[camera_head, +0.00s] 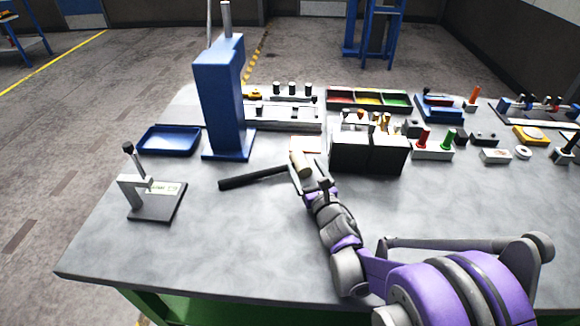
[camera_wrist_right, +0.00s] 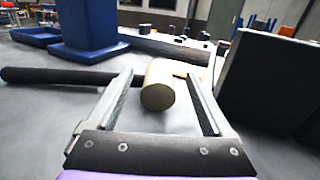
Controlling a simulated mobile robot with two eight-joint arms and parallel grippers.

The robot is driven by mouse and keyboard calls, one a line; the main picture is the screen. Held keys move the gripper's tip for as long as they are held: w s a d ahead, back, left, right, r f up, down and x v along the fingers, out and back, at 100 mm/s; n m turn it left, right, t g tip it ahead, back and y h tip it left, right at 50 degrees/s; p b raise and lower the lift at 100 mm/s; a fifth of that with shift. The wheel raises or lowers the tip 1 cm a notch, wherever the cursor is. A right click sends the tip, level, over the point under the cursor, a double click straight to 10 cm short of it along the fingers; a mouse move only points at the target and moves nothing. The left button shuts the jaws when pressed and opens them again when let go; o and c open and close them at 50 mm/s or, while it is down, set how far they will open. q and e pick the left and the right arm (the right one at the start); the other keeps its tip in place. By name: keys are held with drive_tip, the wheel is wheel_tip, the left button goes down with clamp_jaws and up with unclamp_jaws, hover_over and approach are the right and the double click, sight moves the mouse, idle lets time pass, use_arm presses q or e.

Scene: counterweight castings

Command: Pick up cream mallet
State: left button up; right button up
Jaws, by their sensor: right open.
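The cream mallet has a cream cylindrical head (camera_head: 300,163) and a long black handle (camera_head: 250,178) lying on the grey table, pointing left. In the right wrist view the head (camera_wrist_right: 158,85) sits between the two open fingers, nearer the left one, and the handle (camera_wrist_right: 55,77) runs out to the left past the left finger. My right gripper (camera_head: 303,172) is open around the head; it also shows in the right wrist view (camera_wrist_right: 165,85). I cannot tell whether a finger touches the mallet. My left gripper is not in view.
A tall blue column (camera_head: 222,100) stands behind the handle. A black bin (camera_head: 368,152) stands close right of my right gripper. A blue tray (camera_head: 169,140) and a small press-like fixture (camera_head: 155,200) stand left. The front table surface (camera_head: 240,245) is clear.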

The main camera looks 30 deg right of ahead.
drive_tip(key=shift+w+d, duration=0.1)
drive_tip(key=shift+w, duration=0.55)
clamp_jaws()
idle(0.9)
